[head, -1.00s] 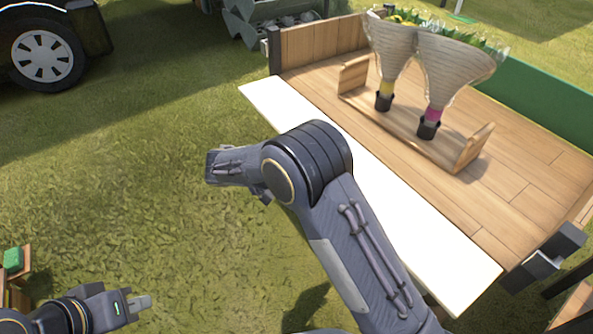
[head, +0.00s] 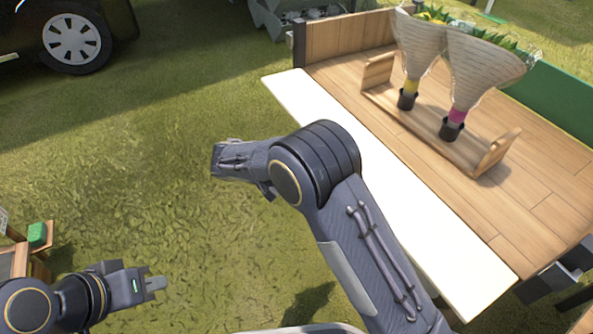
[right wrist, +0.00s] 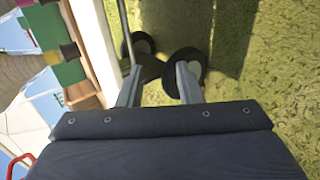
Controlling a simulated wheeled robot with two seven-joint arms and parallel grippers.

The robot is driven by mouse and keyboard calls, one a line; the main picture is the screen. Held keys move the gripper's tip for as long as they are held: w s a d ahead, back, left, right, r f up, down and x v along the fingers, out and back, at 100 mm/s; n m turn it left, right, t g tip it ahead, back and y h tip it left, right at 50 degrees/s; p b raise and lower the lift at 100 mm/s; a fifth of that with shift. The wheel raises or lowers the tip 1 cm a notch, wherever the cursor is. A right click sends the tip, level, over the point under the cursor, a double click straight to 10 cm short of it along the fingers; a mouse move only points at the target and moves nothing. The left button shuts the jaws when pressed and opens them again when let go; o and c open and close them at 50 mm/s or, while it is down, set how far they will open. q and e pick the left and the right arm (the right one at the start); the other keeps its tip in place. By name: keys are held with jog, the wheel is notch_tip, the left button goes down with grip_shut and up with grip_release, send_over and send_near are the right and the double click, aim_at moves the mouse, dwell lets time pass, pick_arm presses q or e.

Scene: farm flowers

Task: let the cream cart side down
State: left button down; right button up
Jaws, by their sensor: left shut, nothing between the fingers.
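The cream cart side (head: 340,130) is a long pale board along the near edge of the wooden cart bed in the head view. It lies folded outward, clear of the bed's upright walls; its exact tilt is hard to tell. In the right wrist view the pale board (right wrist: 92,45) runs along the left, beside the fingers. My right gripper (right wrist: 158,82) is open, with a gap between its fingers and grass and dark wheels beyond. In the head view my right arm crosses in front of the board, its fingers hidden. My left gripper (head: 155,283) is shut and empty, low over the grass at left.
Two wrapped bouquets (head: 485,72) stand in a wooden holder (head: 425,130) on the cart bed. A green side (head: 545,92) closes the far edge. A vehicle wheel (head: 72,40) is at upper left, a small wooden stand (head: 40,262) at lower left. Open grass lies between.

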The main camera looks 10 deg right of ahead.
jog(key=p+v, duration=0.3)
jog(key=v, duration=0.5)
jog(key=shift+d, duration=0.1)
jog(key=s+d+r+m+g+y, duration=0.1)
jog(key=s+d+r+g+y, duration=0.1)
jog(key=s+d+r+y, duration=0.45)
jog(key=s+d+r+m+g+y, duration=0.1)
jog(key=s+d+m+g, duration=0.15)
jog(key=d, duration=0.75)
jog(key=s+d+r+m+t+y, duration=0.1)
jog(key=s+d+t+y, duration=0.15)
jog(key=s, duration=0.75)
jog(key=s+d+r+m+t+y, duration=0.15)
jog(key=s+t+y, duration=0.25)
jog(key=s, duration=0.6)
notch_tip(320, 180, up, 35)
jog(key=p, duration=3.5)
jog(key=shift+s+r+p, duration=0.25)
jog(key=shift+p, duration=0.15)
